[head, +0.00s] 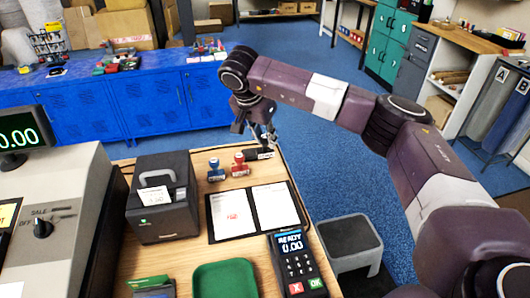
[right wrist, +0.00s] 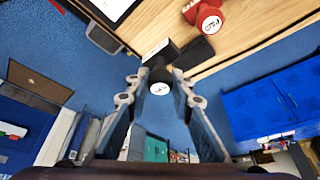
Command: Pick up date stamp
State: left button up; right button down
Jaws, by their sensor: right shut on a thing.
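The date stamp (right wrist: 159,56) is black with a white label and a round knob. In the right wrist view it sits between my right gripper's fingertips (right wrist: 157,84), which are closed on its sides. In the head view the black stamp (head: 265,154) is at the counter's far right corner, below my right gripper (head: 262,138), which partly hides it. I cannot tell whether it is clear of the counter. My left gripper is not in view.
A red stamp (head: 239,164) and a blue stamp (head: 215,170) stand to the left. A black block (right wrist: 196,53) lies beside the held stamp. A printer (head: 160,205), open folder (head: 232,217), card terminal (head: 295,268) and green tray (head: 225,278) occupy the counter.

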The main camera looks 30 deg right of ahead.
notch_tip(320, 180, up, 14)
jog(key=b, duration=0.1)
jog(key=shift+r+b, duration=0.2)
jog(key=shift+b, duration=0.2)
